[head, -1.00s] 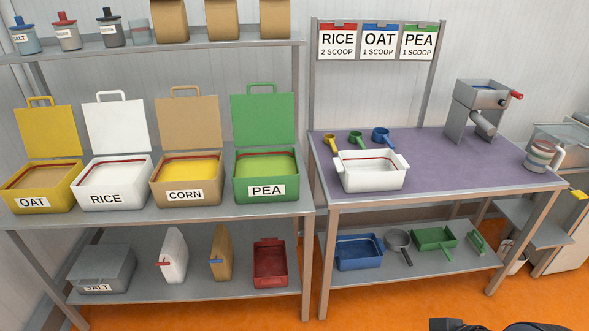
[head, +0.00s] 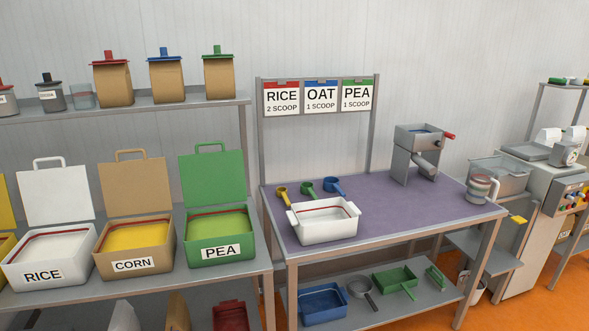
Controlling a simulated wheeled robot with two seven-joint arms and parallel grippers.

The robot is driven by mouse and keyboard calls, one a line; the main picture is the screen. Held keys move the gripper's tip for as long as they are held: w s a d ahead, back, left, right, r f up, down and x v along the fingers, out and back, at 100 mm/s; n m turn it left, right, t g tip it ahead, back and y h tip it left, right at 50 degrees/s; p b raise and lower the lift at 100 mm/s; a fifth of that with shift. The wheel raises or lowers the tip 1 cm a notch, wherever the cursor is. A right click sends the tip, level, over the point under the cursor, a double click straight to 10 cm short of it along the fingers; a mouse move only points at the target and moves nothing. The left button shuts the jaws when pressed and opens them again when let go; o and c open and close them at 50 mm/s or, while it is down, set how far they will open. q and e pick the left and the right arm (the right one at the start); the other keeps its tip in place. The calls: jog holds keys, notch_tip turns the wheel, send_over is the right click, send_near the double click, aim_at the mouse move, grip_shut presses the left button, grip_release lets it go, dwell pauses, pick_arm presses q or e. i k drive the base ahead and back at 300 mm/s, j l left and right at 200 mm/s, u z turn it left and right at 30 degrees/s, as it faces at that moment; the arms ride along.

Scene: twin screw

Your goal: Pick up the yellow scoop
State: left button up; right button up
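The yellow scoop (head: 283,194) lies on the purple-topped table (head: 420,207) near its left back edge, behind the white tub. Its handle runs toward the tub, whose rim may hide a little of it. A green scoop (head: 309,188) and a blue scoop (head: 334,185) lie to its right in a row. Neither of my grippers is in the head view.
The white tub (head: 324,228) with side handles stands in front of the scoops. A grey mill (head: 416,155) and a measuring jug (head: 482,188) stand to the right. Open bins, such as the green PEA bin (head: 219,243), fill the left shelf. The table's middle is clear.

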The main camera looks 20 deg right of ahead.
aim_at(281, 193)
jog(key=u, duration=1.4)
jog(key=z, duration=2.15)
jog(key=i+l, duration=0.2)
jog(key=i, duration=0.3)
jog(key=i+l+z, duration=0.1)
jog(key=i, duration=0.4)
jog(key=i+l, duration=0.25)
jog(key=i, duration=0.3)
jog(key=i+l+z, duration=0.1)
jog(key=i, duration=0.4)
